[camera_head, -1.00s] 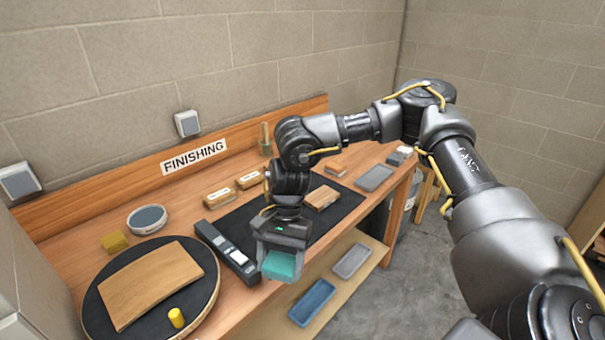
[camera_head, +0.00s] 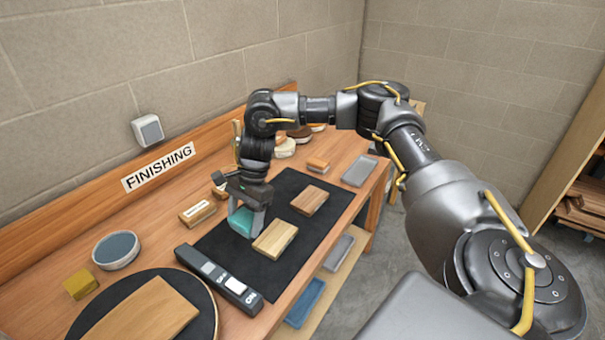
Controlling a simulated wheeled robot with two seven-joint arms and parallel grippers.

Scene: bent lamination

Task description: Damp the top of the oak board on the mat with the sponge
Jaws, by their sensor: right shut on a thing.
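My right gripper (camera_head: 246,212) points down over the black mat (camera_head: 215,244) and is shut on a teal sponge (camera_head: 241,223). Two boards lie flat on the mat. The paler, yellowish one (camera_head: 276,240) looks like the oak board, and the sponge is just to its left and slightly behind. The other board (camera_head: 311,201) is redder brown and lies farther right. I cannot tell whether the sponge touches the mat or hangs a little above it. My left gripper is not in view.
A grey switch bar (camera_head: 219,278) lies along the mat's left edge. A black round turntable (camera_head: 85,320) holds a curved wooden panel (camera_head: 150,314). A labelled block (camera_head: 197,213) sits behind the mat. A grey tray (camera_head: 359,171) stands at the right.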

